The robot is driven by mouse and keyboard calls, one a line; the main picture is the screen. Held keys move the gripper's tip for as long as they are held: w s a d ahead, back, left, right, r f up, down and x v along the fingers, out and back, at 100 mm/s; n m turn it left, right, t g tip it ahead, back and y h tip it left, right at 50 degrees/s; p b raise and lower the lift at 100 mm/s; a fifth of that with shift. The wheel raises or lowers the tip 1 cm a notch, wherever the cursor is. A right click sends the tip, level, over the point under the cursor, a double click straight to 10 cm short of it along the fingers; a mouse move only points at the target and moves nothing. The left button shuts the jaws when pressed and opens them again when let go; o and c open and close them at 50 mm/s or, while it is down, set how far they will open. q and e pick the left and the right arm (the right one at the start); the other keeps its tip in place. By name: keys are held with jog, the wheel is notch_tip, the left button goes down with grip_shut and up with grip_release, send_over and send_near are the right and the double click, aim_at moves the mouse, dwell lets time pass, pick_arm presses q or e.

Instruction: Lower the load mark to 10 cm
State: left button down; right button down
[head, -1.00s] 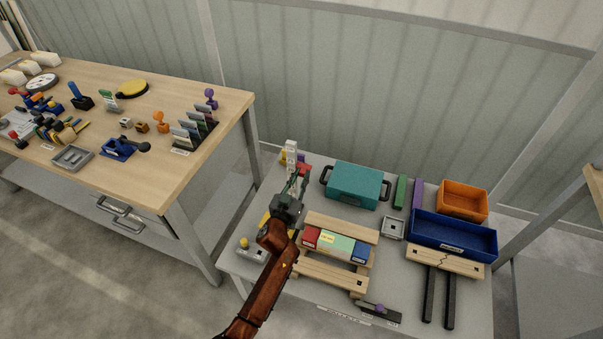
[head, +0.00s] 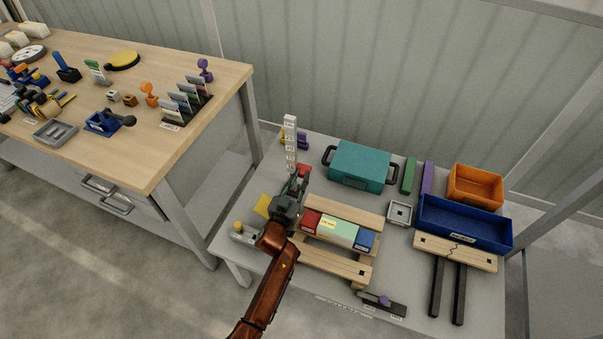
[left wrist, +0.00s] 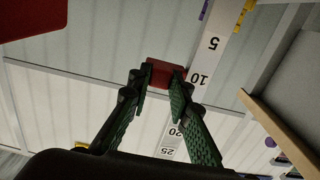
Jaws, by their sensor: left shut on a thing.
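A white upright scale (head: 290,138) with printed numbers stands at the back left of the grey table. My left gripper (head: 297,186) is at its lower part and hides its foot. In the left wrist view, my left gripper (left wrist: 161,92) is shut on a red load mark (left wrist: 162,72) beside the scale (left wrist: 214,60). The red mark also shows in the head view (head: 304,169). It sits about level with the 10 in the wrist view; a finger hides the scale near 15. The exact reading cannot be told.
A wooden pallet (head: 330,266) with a red, green and blue load stands right of my arm. A teal case (head: 360,166), a blue tray (head: 465,226) and an orange bin (head: 476,186) lie farther right. A wooden workbench (head: 215,85) stands left.

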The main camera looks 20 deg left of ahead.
pick_arm(q)
jog(key=shift+f, duration=0.2)
jog(key=c, duration=1.8)
grip_release()
jog(key=shift+o, duration=0.2)
jog(key=s, duration=1.2)
jog(key=shift+a, duration=0.15)
